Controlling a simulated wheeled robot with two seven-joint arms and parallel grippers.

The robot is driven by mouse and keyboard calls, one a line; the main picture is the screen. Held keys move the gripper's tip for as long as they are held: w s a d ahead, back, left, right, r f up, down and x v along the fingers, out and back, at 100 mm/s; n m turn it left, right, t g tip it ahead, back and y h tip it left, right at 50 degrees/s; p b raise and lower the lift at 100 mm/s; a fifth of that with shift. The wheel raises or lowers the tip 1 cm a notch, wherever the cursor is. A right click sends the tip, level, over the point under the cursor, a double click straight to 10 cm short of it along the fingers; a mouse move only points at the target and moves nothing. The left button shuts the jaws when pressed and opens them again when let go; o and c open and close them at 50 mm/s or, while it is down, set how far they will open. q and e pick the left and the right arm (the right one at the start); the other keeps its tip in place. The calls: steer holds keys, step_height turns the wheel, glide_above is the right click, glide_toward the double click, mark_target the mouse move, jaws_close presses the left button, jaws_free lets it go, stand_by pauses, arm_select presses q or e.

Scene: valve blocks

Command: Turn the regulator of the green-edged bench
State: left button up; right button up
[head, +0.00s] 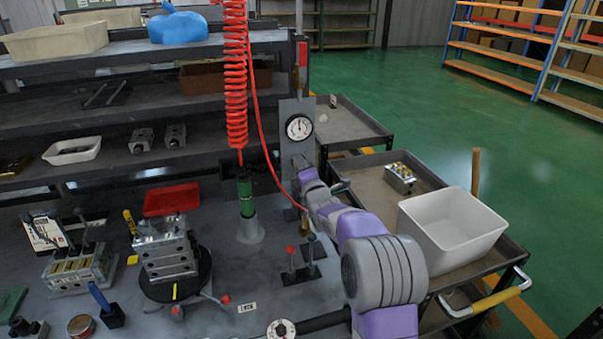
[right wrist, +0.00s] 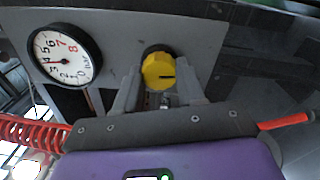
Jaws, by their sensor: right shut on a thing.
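The regulator is a round yellow knob (right wrist: 158,72) with a dark mark on its face, on a grey upright panel (head: 290,122) at the bench's right end. A round white gauge (head: 299,127) sits on the panel; it also shows left of the knob in the right wrist view (right wrist: 64,54). My right gripper (head: 300,168) is at the panel below the gauge, and its fingers (right wrist: 160,92) are shut on the knob, one on each side. The gripper hides the knob in the head view. No green edge is clear on the dark bench (head: 250,278). My left gripper is not in view.
A red coiled hose (head: 236,75) hangs left of the panel above a green-bodied tool (head: 246,195). A valve block (head: 166,253) stands on a round turntable. A trolley with a white bin (head: 452,228) stands at right, close to my right arm.

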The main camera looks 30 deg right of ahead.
steer(key=shift+m, duration=0.5)
steer(key=shift+b, duration=0.3)
steer(key=o, duration=1)
steer(key=shift+o, duration=0.2)
steer(key=p+v, duration=0.1)
steer(key=v, duration=0.6)
steer(key=shift+s, duration=0.3)
steer(key=shift+a, duration=0.15)
